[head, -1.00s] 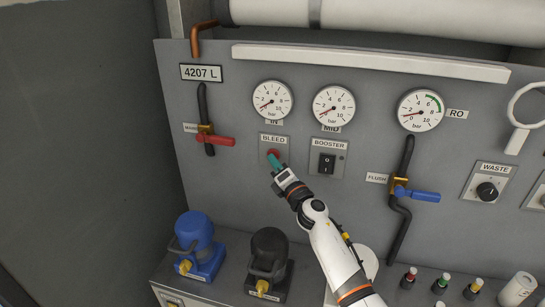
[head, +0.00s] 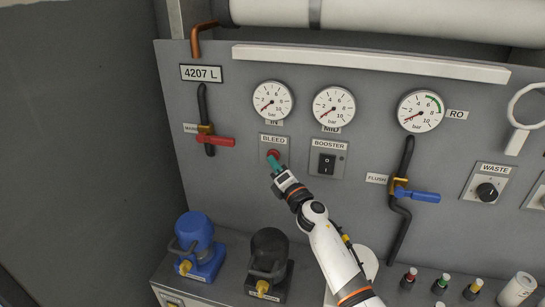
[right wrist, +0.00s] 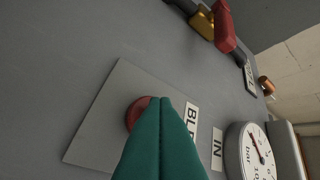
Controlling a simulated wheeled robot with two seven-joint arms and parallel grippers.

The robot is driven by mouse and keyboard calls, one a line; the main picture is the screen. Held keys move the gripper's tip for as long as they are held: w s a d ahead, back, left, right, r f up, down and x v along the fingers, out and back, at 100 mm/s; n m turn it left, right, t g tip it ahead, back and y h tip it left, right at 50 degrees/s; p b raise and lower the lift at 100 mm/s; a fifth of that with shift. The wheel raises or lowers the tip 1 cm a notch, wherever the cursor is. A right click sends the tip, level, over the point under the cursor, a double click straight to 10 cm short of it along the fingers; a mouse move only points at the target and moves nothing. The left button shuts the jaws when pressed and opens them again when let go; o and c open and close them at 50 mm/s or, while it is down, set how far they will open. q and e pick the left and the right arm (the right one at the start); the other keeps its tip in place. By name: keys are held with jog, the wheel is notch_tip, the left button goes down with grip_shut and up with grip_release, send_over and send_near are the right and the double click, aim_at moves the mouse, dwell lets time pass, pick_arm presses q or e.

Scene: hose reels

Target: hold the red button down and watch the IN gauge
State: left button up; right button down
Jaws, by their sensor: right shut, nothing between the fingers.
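The red button (head: 273,153) sits on the BLEED plate (head: 264,159) below the IN gauge (head: 272,101). My right gripper (head: 274,160) is shut and empty, its teal fingertips at the button's lower edge in the head view. In the right wrist view the closed fingers (right wrist: 158,104) overlap part of the red button (right wrist: 136,112); I cannot tell whether they press it in. The IN gauge needle points to the lower left, near the low end of its scale. The gauge also shows in part in the right wrist view (right wrist: 250,152). My left gripper is out of view.
The BOOSTER switch (head: 327,163) is just right of the button. A red-handled valve (head: 215,141) is to the left, and a blue-handled FLUSH valve (head: 417,195) to the right. A blue pump (head: 197,243) and a black pump (head: 268,258) stand below.

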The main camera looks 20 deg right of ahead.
jog(key=shift+s+a, duration=0.4)
jog(key=shift+s, duration=0.2)
jog(key=s+a, duration=0.1)
jog(key=s+a+p, duration=0.1)
jog(key=s+p, duration=0.1)
jog(key=s, duration=0.1)
jog(key=shift+a+f, duration=0.1)
jog(key=shift+a, duration=0.3)
